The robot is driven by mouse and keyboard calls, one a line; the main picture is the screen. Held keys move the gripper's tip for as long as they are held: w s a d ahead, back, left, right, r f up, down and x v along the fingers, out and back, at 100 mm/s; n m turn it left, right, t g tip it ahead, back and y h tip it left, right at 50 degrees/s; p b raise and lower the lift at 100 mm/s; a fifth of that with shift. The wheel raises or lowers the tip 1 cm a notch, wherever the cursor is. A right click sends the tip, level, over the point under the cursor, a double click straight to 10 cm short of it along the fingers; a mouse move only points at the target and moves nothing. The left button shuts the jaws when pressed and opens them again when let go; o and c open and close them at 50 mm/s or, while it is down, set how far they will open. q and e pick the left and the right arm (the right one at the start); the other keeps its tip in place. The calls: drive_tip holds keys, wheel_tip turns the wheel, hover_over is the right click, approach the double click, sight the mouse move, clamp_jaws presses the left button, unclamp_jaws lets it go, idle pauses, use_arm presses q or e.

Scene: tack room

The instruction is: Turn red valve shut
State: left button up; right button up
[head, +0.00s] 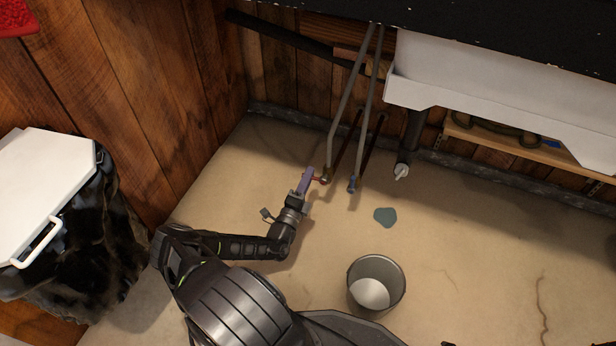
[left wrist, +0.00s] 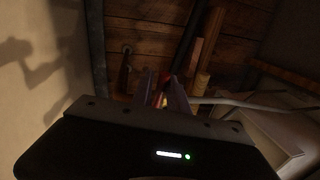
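The red valve (head: 323,180) is at the low end of the left grey pipe, near the floor. My left gripper (head: 308,178) is right at it, its purple fingers just left of the red handle. In the left wrist view the fingers of my left gripper (left wrist: 163,88) stand a little apart, with a small patch of red between them. It is too dark to tell whether they press on the handle. Much of the handle is hidden by the fingers. My right gripper is not in view.
A blue valve (head: 351,184) sits on the pipe just right of the red one. A white sink (head: 440,95) with a drain pipe (head: 410,135) is further right. A grey bucket (head: 376,282) and a puddle (head: 385,217) are on the floor. A white-lidded bin (head: 45,185) stands left.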

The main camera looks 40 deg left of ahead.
use_arm(q)
drive_tip(key=shift+o, duration=1.3)
drive_tip(key=p+v, duration=0.2)
drive_tip(key=v, duration=0.6)
